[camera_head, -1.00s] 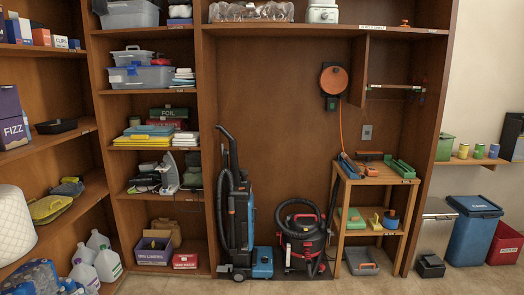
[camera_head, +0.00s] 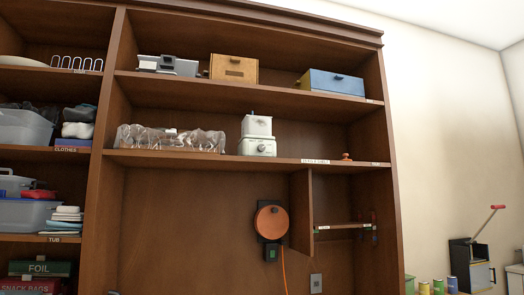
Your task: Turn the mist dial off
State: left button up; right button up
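A white two-part appliance (camera_head: 257,127) stands on the shelf in the upper middle of the head view. A small round dial (camera_head: 262,148) shows on the front of its lower part. The dial is too small to read its setting, and I cannot tell for certain that it is the mist dial. Neither of my grippers shows in this view.
A clear plastic-wrapped pack (camera_head: 170,139) lies left of the appliance on the same shelf. A small orange-red item (camera_head: 346,157) sits to the right. A wooden box (camera_head: 234,69) and a blue box (camera_head: 333,82) stand above. An orange cord reel (camera_head: 271,222) hangs below.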

aim_at(261, 147)
jog(key=i+j+u, duration=0.1)
jog(key=i+j, duration=0.2)
jog(key=i, duration=0.15)
jog(key=i+j+u, duration=0.1)
jog(key=i+j, duration=0.15)
jog(key=i, duration=0.25)
